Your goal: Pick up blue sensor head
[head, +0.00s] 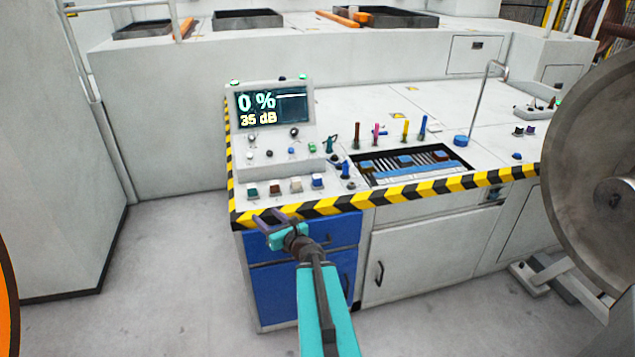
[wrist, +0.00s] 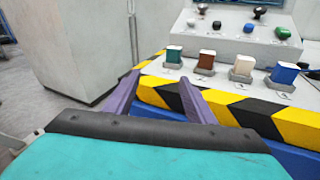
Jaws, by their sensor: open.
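The blue sensor head (head: 318,181) appears to be the small blue block at the right end of a row of blocks on the console's front left. In the wrist view the blue block (wrist: 285,73) sits upright in a grey holder at the right. My gripper (head: 272,217) has its purple fingers apart and empty. It is at the console's striped front edge, left of and nearer than the blue block. In the wrist view my gripper (wrist: 161,78) points at the striped edge left of the row, apart from every block.
Green (head: 252,190), brown (head: 275,188) and white (head: 296,185) blocks stand left of the blue one. A raised panel with knobs and a screen (head: 272,107) is behind them. A slotted tray (head: 412,162) lies right. A large wheel (head: 592,190) stands far right.

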